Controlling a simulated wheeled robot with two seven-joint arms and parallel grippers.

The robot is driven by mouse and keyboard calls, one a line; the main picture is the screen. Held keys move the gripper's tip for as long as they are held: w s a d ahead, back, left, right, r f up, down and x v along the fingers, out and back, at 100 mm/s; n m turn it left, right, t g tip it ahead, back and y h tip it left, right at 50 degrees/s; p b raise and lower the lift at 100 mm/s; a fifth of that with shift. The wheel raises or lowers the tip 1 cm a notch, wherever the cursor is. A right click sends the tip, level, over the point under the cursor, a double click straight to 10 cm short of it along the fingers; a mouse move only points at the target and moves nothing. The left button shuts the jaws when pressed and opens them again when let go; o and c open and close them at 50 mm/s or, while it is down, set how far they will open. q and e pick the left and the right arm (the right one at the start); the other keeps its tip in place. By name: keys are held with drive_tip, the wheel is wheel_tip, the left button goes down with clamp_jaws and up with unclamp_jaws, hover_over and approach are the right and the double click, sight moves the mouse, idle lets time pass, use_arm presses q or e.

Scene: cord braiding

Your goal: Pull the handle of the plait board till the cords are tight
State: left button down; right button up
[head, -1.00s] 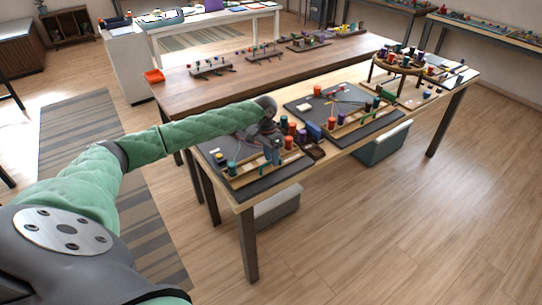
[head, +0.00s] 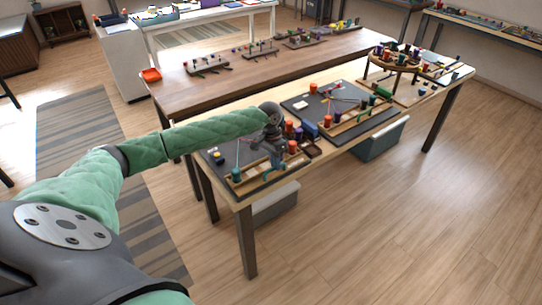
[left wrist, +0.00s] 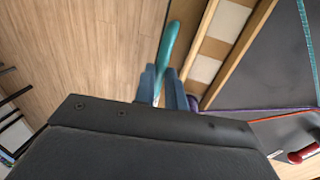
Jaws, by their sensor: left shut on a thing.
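The plait board (head: 222,157) is a dark board at the table's near left corner. Its wooden bar (head: 262,172) lies along the near edge, with a teal spool (head: 236,174) at its left and an orange-red spool (head: 292,147) at its right. My left gripper (head: 276,158) is over the bar, shut on the teal handle (left wrist: 169,42), which stands out between the fingers in the left wrist view (left wrist: 165,88). Purple and teal cords (left wrist: 308,40) run over the board there and look straight. The gripper hides part of the bar. My right gripper is out of view.
A second dark board (head: 308,100) with spools and cords lies to the right. A round wooden stand (head: 392,62) with spools is beyond it. A small dark tray (head: 312,150) sits beside the plait board. The floor in front is clear.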

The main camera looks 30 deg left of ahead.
sight(274, 172)
use_arm(q)
drive_tip(key=shift+d, duration=0.15)
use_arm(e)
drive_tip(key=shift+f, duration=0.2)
use_arm(q)
drive_tip(key=shift+s, duration=0.1)
drive_tip(key=c, duration=1.5)
unclamp_jaws()
drive_tip(key=shift+d, duration=0.1)
drive_tip(key=shift+o, duration=0.2)
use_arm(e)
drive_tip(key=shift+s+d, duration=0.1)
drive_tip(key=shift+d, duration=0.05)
use_arm(q)
drive_tip(key=shift+r, duration=0.1)
drive_tip(key=shift+a+r, duration=0.2)
drive_tip(key=shift+r, duration=0.05)
wheel_tip(274, 172, up, 7)
drive_tip(key=a+b, duration=0.1)
drive_tip(key=b, duration=0.1)
drive_tip(key=shift+w+b, duration=0.3)
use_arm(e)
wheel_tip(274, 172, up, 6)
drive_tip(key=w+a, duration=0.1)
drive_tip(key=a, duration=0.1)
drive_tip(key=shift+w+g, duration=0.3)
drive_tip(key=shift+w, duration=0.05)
